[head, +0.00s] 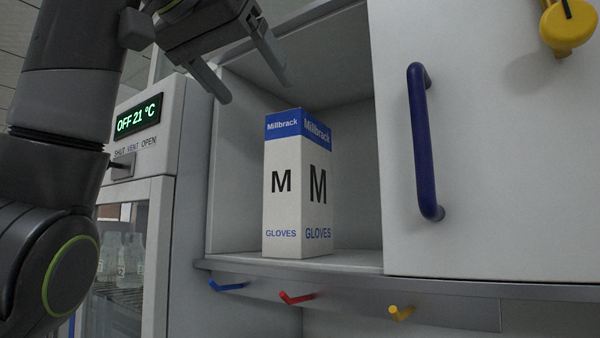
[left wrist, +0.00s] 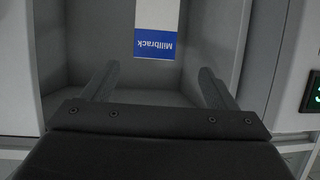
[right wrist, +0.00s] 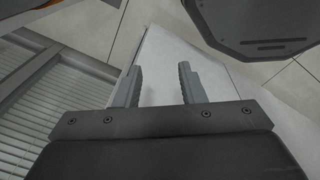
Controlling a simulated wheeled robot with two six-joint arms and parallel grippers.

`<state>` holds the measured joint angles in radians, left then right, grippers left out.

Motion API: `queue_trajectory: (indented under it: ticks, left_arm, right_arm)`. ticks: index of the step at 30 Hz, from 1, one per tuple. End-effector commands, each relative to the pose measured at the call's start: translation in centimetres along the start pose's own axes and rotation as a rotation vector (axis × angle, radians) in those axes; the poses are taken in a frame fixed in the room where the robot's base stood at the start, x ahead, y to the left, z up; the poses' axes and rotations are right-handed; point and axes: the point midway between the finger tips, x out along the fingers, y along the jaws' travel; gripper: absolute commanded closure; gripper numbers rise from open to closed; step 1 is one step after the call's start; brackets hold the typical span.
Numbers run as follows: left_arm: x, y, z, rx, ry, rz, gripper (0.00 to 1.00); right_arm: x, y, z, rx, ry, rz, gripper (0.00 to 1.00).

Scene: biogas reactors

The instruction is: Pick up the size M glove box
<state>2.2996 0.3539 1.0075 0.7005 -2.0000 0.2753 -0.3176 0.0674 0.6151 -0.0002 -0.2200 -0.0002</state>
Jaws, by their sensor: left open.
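The size M glove box (head: 297,200) is a tall white carton with a blue "Millbrack" band at the top, a large black M and the word GLOVES. It stands upright in an open cabinet compartment. Its blue band also shows upside down in the left wrist view (left wrist: 156,44). My left gripper (head: 255,92) is open and empty, above and in front of the box and apart from it; its fingers show in the left wrist view (left wrist: 158,85). My right gripper (right wrist: 160,84) is open and empty over the floor, away from the box, outside the head view.
A white cabinet door with a blue handle (head: 424,142) is right of the compartment. Blue (head: 228,286), red (head: 296,298) and yellow (head: 401,313) hooks stick out below the shelf edge (head: 345,264). An incubator with a green display (head: 138,118) stands at left.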

Motion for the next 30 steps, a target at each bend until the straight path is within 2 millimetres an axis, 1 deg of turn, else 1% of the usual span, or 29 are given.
queue_trajectory:
  ticks: [1, 3, 6, 9, 12, 17, 20, 24, 27, 30]
  left_arm:
    - [0.7, -0.1, -0.4, 0.000, -0.002, 0.000, 0.20]
    - [1.6, 0.0, -0.5, 0.000, -0.002, 0.000, 0.20]
    - [2.8, 0.0, -0.5, 0.000, -0.001, 0.000, 0.20]
    - [4.1, 0.0, -0.3, 0.000, -0.002, 0.002, 0.20]
    - [5.0, 0.0, -0.2, -0.001, -0.001, 0.000, 0.20]
    - [5.8, 0.1, -0.1, -0.001, -0.001, 0.000, 0.20]
    - [6.5, 0.3, -0.2, 0.000, -0.001, 0.002, 0.20]
    - [8.2, 0.7, -0.2, 0.000, -0.001, 0.002, 0.20]
    - [9.4, 0.8, -0.1, -0.001, -0.002, 0.002, 0.20]
    - [10.3, 0.7, 0.1, -0.001, 0.000, 0.000, 0.20]
  right_arm:
    - [-1.0, 0.1, -0.4, -0.001, 0.004, 0.000, 0.64]
    - [-1.9, 0.3, -1.1, -0.003, 0.012, 0.002, 0.64]
    - [-2.9, 0.8, -2.3, -0.007, 0.028, 0.006, 0.64]
    - [-3.7, 1.1, -3.0, -0.009, 0.037, 0.009, 0.64]
    - [-4.1, 1.2, -2.9, -0.009, 0.035, 0.011, 0.64]
    - [-4.5, 1.3, -2.3, -0.008, 0.025, 0.011, 0.64]
    - [-5.3, 1.4, -2.0, -0.007, 0.021, 0.011, 0.64]
    - [-6.8, 1.5, -2.1, -0.007, 0.019, 0.011, 0.64]
    - [-7.6, 1.6, -2.1, -0.007, 0.019, 0.011, 0.64]
    - [-8.0, 1.6, -2.2, -0.007, 0.019, 0.011, 0.64]
